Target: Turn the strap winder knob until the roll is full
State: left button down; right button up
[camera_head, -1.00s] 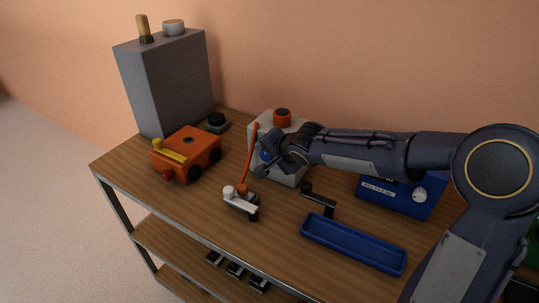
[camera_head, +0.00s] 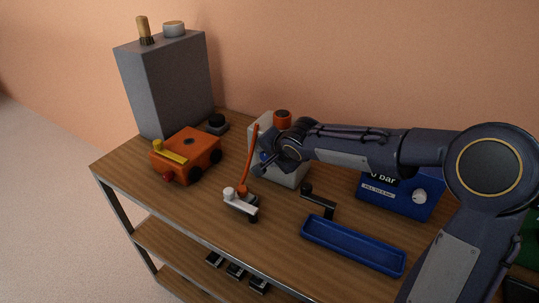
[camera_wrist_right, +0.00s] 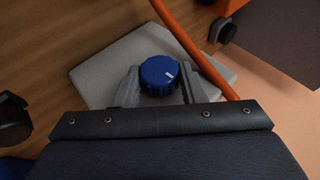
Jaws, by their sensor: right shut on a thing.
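The strap winder is a pale grey box (camera_head: 287,178) in the middle of the bench. Its blue round knob (camera_wrist_right: 158,72) sits on the front face and carries a white mark pointing right in the wrist view. My right gripper (camera_wrist_right: 159,84) has one finger on each side of the knob and is shut on it. In the head view the right gripper (camera_head: 265,165) covers most of the knob. An orange strap (camera_head: 248,160) runs along the box's left side; it also crosses the wrist view (camera_wrist_right: 188,42). My left gripper is out of view.
An orange wheeled unit (camera_head: 205,148) stands left, before a tall grey cabinet (camera_head: 170,85). A white-handled clamp (camera_head: 240,203) lies in front of the winder. A blue tray (camera_head: 350,248), a black crank (camera_head: 318,200) and a blue gauge box (camera_head: 400,200) are to the right.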

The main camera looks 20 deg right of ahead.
jog(key=shift+w+a+r+n+g+h+p, duration=0.15)
jog(key=shift+g+h+p, duration=0.15)
jog(key=shift+g+h, duration=0.15)
jog(key=shift+a+r+n+g+h+p, duration=0.15)
jog(key=shift+g+h+p, duration=0.15)
jog(key=shift+g, duration=0.25)
jog(key=shift+w+f+n+g+h+p, duration=0.1)
jog(key=shift+n+g+h+p, duration=0.2)
jog(key=shift+g+h+p, duration=0.8)
jog(key=o, duration=1)
jog(key=v, duration=0.7)
jog(key=shift+r, duration=0.3)
